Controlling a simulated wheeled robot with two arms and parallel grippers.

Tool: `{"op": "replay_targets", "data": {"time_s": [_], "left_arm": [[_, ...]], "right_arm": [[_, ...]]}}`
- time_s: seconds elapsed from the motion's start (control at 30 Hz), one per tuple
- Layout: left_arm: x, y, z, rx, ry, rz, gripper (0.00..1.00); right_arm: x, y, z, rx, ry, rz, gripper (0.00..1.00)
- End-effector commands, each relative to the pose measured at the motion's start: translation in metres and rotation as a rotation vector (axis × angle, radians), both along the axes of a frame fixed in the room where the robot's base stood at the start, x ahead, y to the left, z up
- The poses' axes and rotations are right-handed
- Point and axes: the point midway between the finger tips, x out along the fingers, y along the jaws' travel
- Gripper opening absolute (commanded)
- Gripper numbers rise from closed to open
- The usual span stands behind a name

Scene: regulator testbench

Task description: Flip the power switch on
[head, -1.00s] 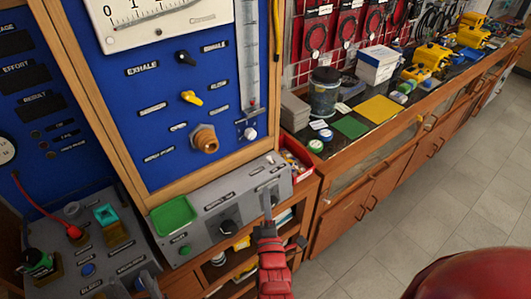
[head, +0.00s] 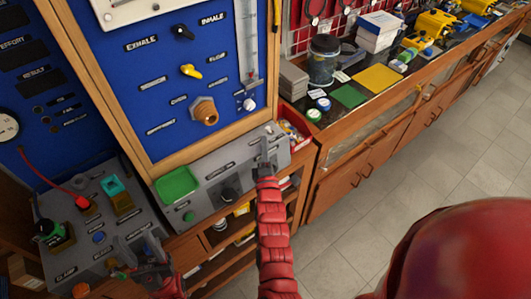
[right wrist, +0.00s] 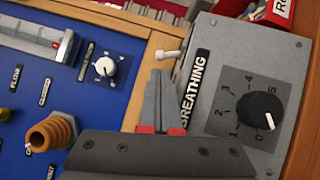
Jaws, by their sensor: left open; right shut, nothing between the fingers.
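A small pale toggle switch (right wrist: 168,55) stands on the grey sloped control box (right wrist: 228,55), by the BREATHING label. No power label is readable there. My right gripper (right wrist: 160,73) is shut and empty, its fingertips just short of the toggle; I cannot tell whether they touch.
The grey box also carries a black dial (right wrist: 262,110) and a green tray (head: 177,184). The blue panel (head: 135,85) behind has knobs and a brass port (head: 204,110). A red bin (head: 294,130) stands close right of the box.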

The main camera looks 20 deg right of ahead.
Motion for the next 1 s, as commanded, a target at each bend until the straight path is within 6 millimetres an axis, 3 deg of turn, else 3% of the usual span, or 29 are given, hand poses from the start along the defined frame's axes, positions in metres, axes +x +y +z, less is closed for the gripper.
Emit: {"op": "replay_targets", "data": {"time_s": [0.3,1.0], "left_arm": [[0.0,0.0,0.01,0.0,0.0,0.0,0.5],[0.0,0.0,0.006,0.0,0.0,0.0,0.5]], "right_arm": [[0.023,-0.006,0.004,-0.002,-0.003,-0.001,0.0],[0.023,-0.007,0.005,0.001,-0.001,-0.001,0.0]]}}
